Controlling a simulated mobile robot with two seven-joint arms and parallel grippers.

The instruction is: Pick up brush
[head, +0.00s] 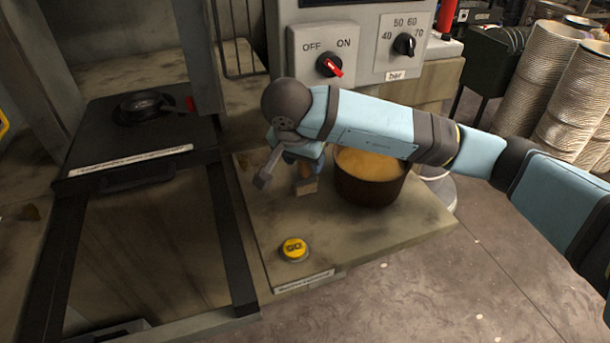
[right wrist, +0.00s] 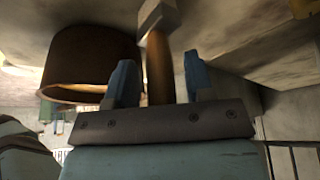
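The brush (head: 306,186) stands on the worktop beside the brown bowl, with a brown handle and a pale block-shaped end. My right gripper (head: 302,160) is over it and hides most of the handle in the head view. In the right wrist view the brush (right wrist: 158,70) shows between the two blue fingers of the right gripper (right wrist: 162,82). The fingers are apart, with a clear gap between the handle and the right-hand finger; whether the left-hand finger touches it I cannot tell. My left gripper is not in view.
The brown bowl (head: 370,190) with yellow contents stands close right of the gripper. A yellow GO button (head: 294,249) is near the worktop's front edge. A control panel with a red OFF/ON switch (head: 329,65) is behind. Stacked pale bowls (head: 550,75) stand far right.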

